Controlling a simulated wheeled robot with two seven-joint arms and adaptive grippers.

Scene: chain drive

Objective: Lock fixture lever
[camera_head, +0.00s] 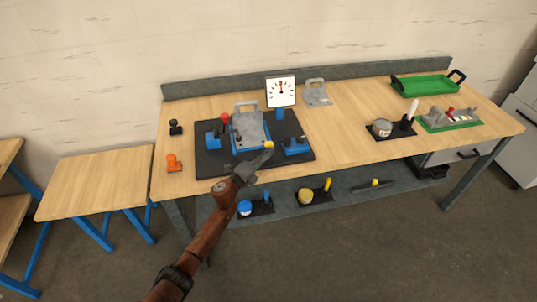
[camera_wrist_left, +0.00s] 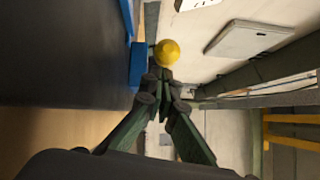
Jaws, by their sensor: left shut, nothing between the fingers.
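The fixture is a black base plate (camera_head: 209,168) with blue blocks and a grey metal plate (camera_head: 249,129) with a handle. A yellow knob (camera_head: 268,144) shows at the plate's front right corner, probably the lever's end; the lever's arm is not clear. In the left wrist view the yellow knob (camera_wrist_left: 167,53) is just ahead of the fingertips, beside a blue block (camera_wrist_left: 138,64). My left gripper (camera_head: 266,154) is shut and empty at the fixture's front, close to the knob; I cannot tell whether it touches. It also shows in the wrist view (camera_wrist_left: 161,82). My right gripper is not in view.
A red knob (camera_head: 224,118) stands at the plate's left. A white dial (camera_head: 281,90) and a second grey plate (camera_head: 316,93) are behind. An orange part (camera_head: 173,162) and a black part (camera_head: 176,127) stand left.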

